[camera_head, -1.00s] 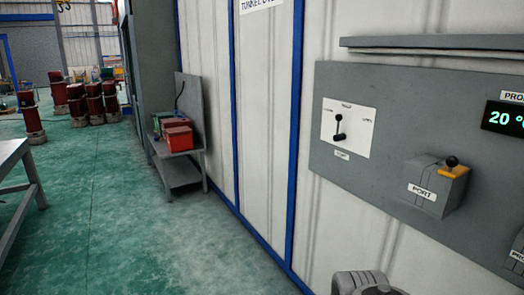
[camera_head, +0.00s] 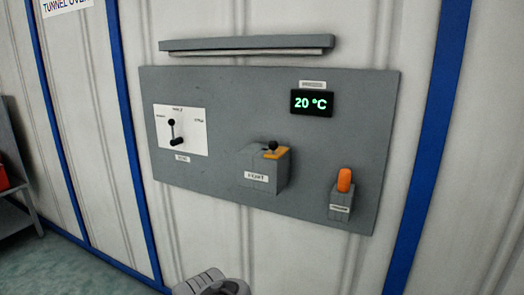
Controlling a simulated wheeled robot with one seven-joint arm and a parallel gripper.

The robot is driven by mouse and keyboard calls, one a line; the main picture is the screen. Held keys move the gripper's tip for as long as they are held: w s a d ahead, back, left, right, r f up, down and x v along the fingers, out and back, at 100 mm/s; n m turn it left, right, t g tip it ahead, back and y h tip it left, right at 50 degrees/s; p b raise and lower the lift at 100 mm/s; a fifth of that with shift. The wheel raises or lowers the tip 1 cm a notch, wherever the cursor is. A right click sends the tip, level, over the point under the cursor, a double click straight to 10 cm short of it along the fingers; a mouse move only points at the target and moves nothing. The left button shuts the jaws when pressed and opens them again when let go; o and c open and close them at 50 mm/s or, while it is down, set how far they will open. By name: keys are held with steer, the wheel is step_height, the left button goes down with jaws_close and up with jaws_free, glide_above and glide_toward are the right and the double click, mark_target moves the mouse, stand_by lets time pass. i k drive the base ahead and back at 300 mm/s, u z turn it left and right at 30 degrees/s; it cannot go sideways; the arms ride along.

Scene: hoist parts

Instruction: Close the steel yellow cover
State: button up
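A small yellow-orange cover (camera_head: 277,153) lies flat on top of a grey box (camera_head: 263,174) on the grey wall panel. A black ball knob stands at the cover's far edge. The cover spans the right part of the box top, and the left part looks grey. The label on the box is blurred; I cannot tell how far open the cover is. A grey rounded part of my arm (camera_head: 212,284) shows at the bottom edge, below the panel. My gripper's fingers are not in view.
The panel (camera_head: 225,108) also carries a black lever on a white plate (camera_head: 180,130), a green 20 °C display (camera_head: 312,103) and an orange switch (camera_head: 344,181). A grey ledge (camera_head: 247,44) juts out above. A grey side table (camera_head: 18,214) stands at the far left.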

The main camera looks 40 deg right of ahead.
mark_target(276, 152)
steer(key=k, duration=1.3)
steer(key=z, duration=0.8)
steer(key=i, duration=1.4)
steer(key=u, duration=0.35)
